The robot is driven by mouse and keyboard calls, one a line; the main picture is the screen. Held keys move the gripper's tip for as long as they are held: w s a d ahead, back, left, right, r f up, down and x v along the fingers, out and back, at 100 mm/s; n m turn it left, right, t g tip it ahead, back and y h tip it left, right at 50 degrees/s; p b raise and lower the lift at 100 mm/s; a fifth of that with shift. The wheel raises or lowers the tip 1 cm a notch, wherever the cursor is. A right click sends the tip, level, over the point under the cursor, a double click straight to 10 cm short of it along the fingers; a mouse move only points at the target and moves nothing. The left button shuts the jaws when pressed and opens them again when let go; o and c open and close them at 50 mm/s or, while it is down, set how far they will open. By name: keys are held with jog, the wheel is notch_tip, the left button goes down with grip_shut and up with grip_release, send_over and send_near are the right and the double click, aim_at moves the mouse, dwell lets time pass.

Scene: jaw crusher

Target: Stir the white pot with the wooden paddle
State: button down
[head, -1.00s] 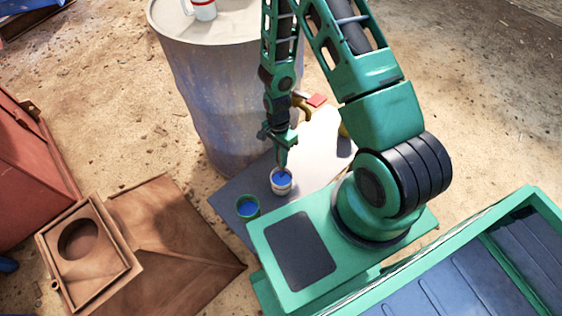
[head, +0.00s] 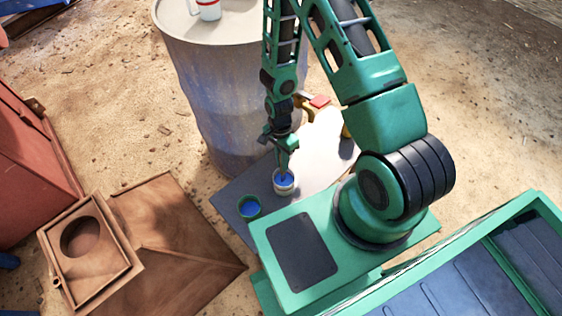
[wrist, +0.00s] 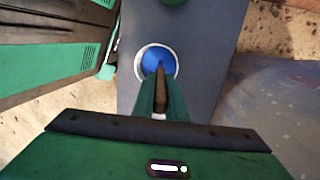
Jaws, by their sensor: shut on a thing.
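The white pot (head: 283,186) with blue contents stands on a grey board beside my base. It also shows in the wrist view (wrist: 140,72), straight ahead of the fingers. My gripper (head: 286,150) is above the pot, pointing down. In the wrist view my gripper (wrist: 162,98) is shut on the wooden paddle (wrist: 161,88), a narrow brown strip between the green fingers. The paddle's lower end reaches over the blue contents; how deep it goes in I cannot tell. In the head view the paddle is mostly hidden by the fingers.
A green pot (head: 248,207) with blue contents stands left of the white pot on the grey board (head: 228,192). A large drum (head: 215,90) with a red and white mug (head: 208,9) stands behind. Yellow and red items (head: 316,104) lie at the board's far side.

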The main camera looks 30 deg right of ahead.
jog(key=v, duration=0.9)
jog(key=shift+r, duration=0.4)
dwell(0.4)
dwell(0.4)
jog(key=shift+s+v, duration=0.25)
jog(key=shift+v, duration=0.95)
jog(key=shift+s+v, duration=0.25)
jog(key=shift+v, duration=1)
jog(key=shift+r, duration=0.1)
